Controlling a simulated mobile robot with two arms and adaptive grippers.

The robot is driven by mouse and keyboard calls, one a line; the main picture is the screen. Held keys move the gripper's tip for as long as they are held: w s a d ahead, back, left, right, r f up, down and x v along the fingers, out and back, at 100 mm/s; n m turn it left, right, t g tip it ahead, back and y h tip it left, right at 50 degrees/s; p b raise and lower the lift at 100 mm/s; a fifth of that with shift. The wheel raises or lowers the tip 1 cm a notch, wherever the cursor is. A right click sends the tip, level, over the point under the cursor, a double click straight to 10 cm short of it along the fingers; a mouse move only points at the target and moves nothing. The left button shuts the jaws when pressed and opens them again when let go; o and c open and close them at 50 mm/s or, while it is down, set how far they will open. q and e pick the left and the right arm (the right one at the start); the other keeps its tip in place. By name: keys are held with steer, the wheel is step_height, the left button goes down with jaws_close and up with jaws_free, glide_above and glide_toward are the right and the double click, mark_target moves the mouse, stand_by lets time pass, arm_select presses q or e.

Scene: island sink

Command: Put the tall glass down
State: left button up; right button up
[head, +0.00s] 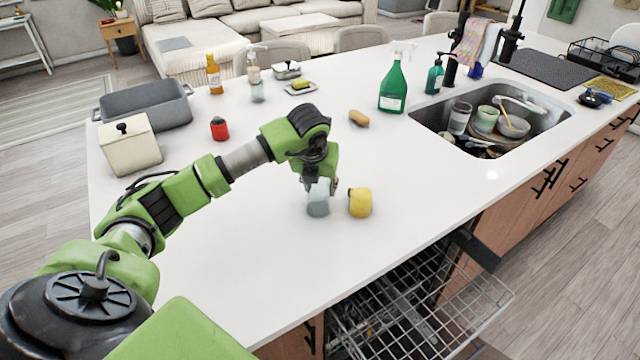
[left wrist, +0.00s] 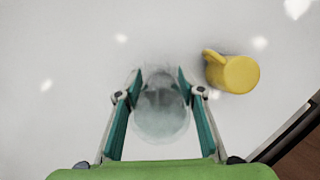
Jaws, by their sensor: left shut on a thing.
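The tall glass (head: 317,206) is clear and bluish, upright at or just above the white island top; I cannot tell whether its base touches. My left gripper (head: 320,186) reaches down from above and is shut on it. In the left wrist view the glass (left wrist: 160,108) sits between the two fingers of my left gripper (left wrist: 158,88), one finger on each side. My right gripper is in neither view.
A yellow mug (head: 360,203) stands close to the right of the glass. The open dishwasher rack (head: 420,305) is below the counter's front edge. A sponge-like brown item (head: 358,118), green spray bottle (head: 394,88) and sink (head: 545,122) lie farther back. Counter left of the glass is clear.

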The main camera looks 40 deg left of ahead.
mark_target(315, 195)
arm_select(q)
steer(key=shift+f, duration=0.1)
steer(key=o, duration=1.2)
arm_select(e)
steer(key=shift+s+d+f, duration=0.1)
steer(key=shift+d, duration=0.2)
arm_select(q)
steer(key=shift+o, duration=0.2)
steer(key=shift+r, duration=0.2)
steer(key=shift+s+d+r, duration=0.1)
steer(key=shift+r, duration=0.3)
steer(key=b+v, duration=0.2)
steer(key=v, duration=0.8)
steer(key=shift+s+r, duration=0.1)
steer(key=shift+r, duration=0.1)
steer(key=shift+s+r, duration=0.15)
steer(key=shift+r, duration=0.1)
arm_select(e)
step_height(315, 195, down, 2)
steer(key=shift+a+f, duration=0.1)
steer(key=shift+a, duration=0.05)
arm_select(q)
steer(key=shift+d, duration=0.1)
